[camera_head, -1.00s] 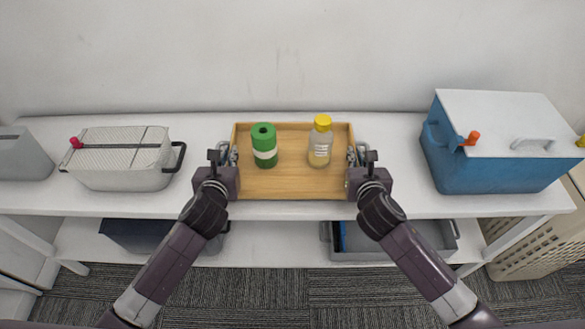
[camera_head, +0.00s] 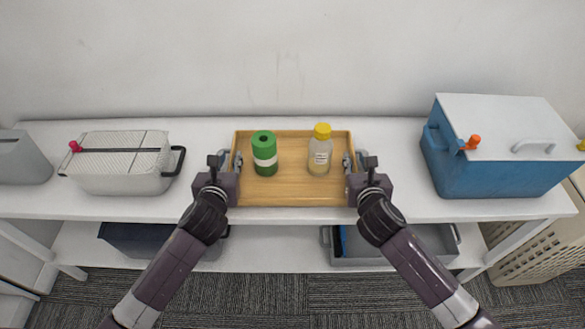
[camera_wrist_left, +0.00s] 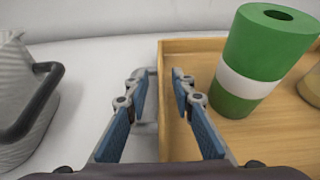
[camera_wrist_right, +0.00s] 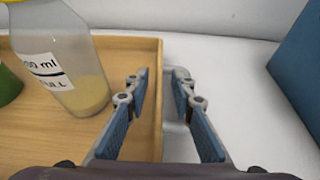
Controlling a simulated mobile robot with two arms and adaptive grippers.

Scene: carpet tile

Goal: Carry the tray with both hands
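The wooden tray (camera_head: 292,200) lies on the white shelf, with a green cylinder with a white band (camera_head: 264,153) and a yellow-capped clear bottle (camera_head: 320,152) standing on it. My left gripper (camera_head: 234,161) is at the tray's left side; in the left wrist view its fingers (camera_wrist_left: 160,78) stand apart on either side of the tray wall and a grey handle. My right gripper (camera_head: 350,161) is at the right side; in the right wrist view its fingers (camera_wrist_right: 159,78) likewise stand apart around the right wall and handle. Both look open.
A white ribbed box (camera_head: 122,176) stands to the left, with a grey bin (camera_head: 24,160) beyond it. A blue cooler (camera_head: 490,178) with a white lid stands to the right. A wall is behind. A dark bin (camera_head: 150,240) and a grey bin (camera_head: 385,255) sit on the lower shelf.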

